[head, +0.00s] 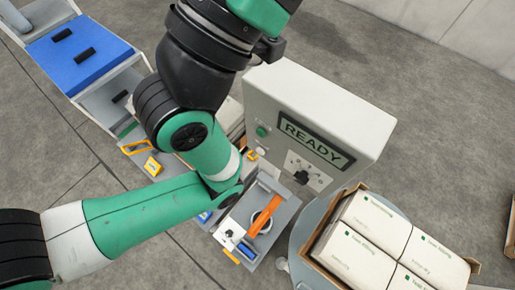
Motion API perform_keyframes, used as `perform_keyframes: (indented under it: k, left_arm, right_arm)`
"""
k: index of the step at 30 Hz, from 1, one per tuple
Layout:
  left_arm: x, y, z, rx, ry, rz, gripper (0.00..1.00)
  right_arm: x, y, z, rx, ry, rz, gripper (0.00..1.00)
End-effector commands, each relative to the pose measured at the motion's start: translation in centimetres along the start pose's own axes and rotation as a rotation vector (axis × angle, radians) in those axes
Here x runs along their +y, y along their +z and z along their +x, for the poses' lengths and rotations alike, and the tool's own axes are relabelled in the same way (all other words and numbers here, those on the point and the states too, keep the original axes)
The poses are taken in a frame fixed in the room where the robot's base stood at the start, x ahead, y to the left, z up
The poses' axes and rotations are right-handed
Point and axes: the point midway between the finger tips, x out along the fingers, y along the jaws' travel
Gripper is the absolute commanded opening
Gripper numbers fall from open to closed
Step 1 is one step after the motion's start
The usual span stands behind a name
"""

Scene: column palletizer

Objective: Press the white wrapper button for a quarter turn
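The white wrapper button (262,151) appears as a small pale square on the front of the grey control cabinet (345,105), below a green button (262,131). The cabinet's display (315,141) reads READY. My arm comes in from the left and its links cross the middle of the head view, just left of the buttons. I can make out no gripper fingers of either hand. Whether anything touches the button cannot be told. On a round grey turntable (301,240) at the lower right stands an open carton (464,258) of white boxes.
A rotary knob (302,177) sits on the panel. A conveyor with a blue section (85,55) is at the upper left. Open floor lies at the upper right.

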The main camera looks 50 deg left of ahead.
Motion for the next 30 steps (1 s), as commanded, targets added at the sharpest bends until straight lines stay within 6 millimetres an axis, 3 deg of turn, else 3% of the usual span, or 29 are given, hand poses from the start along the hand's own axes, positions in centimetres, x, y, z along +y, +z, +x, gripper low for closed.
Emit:
perform_keyframes:
  k: [13, 24, 30]
  left_arm:
    - [-0.01, 0.02, -0.02, 0.000, 0.000, 0.000, 0.69]
    - [-0.01, 0.03, -0.02, 0.000, 0.000, 0.000, 0.02]
    - [-0.01, 0.03, -0.02, 0.000, 0.000, 0.000, 0.00]
  right_arm:
    - [-0.01, 0.03, -0.01, -0.001, 0.000, 0.000, 0.38]
    - [-0.01, 0.04, -0.02, -0.001, 0.000, 0.000, 0.38]
    - [-0.01, 0.03, -0.02, -0.001, 0.000, 0.000, 0.38]
